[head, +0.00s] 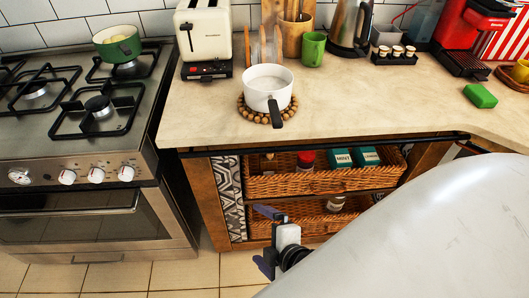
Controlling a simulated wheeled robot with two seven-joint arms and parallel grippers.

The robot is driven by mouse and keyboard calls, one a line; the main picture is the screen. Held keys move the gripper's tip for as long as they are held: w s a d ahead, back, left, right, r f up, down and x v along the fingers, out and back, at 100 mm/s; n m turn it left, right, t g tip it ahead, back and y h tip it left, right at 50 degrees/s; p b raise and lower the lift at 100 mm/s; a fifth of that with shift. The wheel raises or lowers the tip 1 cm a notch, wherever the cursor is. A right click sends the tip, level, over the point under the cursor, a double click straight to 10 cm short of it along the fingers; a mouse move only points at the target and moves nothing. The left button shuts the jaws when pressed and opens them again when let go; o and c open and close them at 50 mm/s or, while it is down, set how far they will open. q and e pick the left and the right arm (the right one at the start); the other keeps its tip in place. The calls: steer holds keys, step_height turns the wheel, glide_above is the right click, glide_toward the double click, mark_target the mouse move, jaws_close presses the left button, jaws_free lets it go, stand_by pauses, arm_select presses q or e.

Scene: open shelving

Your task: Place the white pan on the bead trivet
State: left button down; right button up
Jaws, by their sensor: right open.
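The white pan (268,84) stands upright on the brown bead trivet (294,108) on the counter, with its dark handle pointing toward the front edge. Beads show around the pan's base; the middle of the trivet is hidden under it. My right gripper (264,240) is open and empty, low in front of the wicker drawers, well below the counter top and apart from the pan. My left gripper is not in view.
A cream toaster (204,36), a green mug (313,48) and a kettle (350,28) stand behind the pan. A green sponge (480,96) lies at the right. The stove (70,120) holds a green pot (117,44). Counter beside the pan is clear. My white arm covers the lower right.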

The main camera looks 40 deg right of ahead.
steer(key=s+a+f+m+g+y, duration=0.1)
steer(key=s+f+m, duration=0.4)
steer(key=m, duration=0.5)
steer(key=shift+s+a+f+m+y, duration=0.15)
steer(key=shift+s+a+m+y, duration=0.15)
steer(key=shift+s+a+y, duration=0.8)
steer(key=shift+w+a+h, duration=0.3)
steer(key=shift+w, duration=0.05)
